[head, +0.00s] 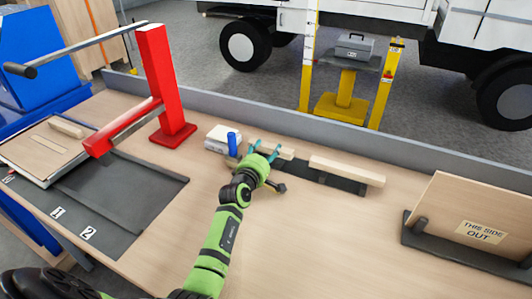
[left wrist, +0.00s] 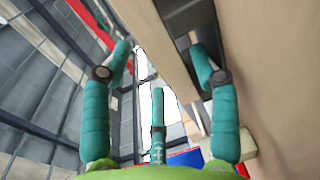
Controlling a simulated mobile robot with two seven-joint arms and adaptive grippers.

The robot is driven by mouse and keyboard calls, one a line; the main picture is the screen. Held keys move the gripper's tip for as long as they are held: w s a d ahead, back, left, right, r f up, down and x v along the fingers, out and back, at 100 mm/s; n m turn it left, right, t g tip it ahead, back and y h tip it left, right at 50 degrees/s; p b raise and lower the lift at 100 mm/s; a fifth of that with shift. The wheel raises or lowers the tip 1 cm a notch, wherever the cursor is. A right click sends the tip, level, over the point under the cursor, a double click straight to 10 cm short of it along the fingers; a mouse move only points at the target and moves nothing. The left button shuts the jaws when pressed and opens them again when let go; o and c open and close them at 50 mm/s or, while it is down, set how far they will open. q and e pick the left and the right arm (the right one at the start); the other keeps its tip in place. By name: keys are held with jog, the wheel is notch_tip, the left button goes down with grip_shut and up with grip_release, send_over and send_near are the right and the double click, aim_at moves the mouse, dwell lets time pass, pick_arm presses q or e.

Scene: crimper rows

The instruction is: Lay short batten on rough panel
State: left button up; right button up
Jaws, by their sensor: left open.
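A pale batten (head: 285,153), looking the shorter of two, lies at the left of a dark rack behind the bench; my gripper hides part of it. My left gripper (head: 265,150) is open at its left part, fingers spread. In the left wrist view a wooden bar (left wrist: 160,50) runs between the spread teal fingers (left wrist: 160,65); I cannot tell whether they touch it. A thin wooden panel (head: 35,153) lies flat at the left, with a small batten (head: 67,127) on it. Whether it is the rough panel is unclear. My right gripper is out of view.
A longer batten (head: 347,170) lies on the rack's right. A red press (head: 166,90) with a long lever stands left. A white block (head: 218,139) and blue cylinder (head: 232,144) are beside my gripper. A panel marked THIS SIDE OUT (head: 470,205) leans right. The front-middle bench is clear.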

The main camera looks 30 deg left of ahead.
pick_arm(q)
jog(key=shift+r, duration=0.25)
jog(key=s, duration=0.4)
jog(key=s+d+r, duration=0.1)
jog(key=s, duration=0.3)
jog(key=s+r, duration=0.1)
jog(key=s, duration=0.3)
jog(key=shift+d, duration=0.25)
jog(key=shift+w, duration=0.1)
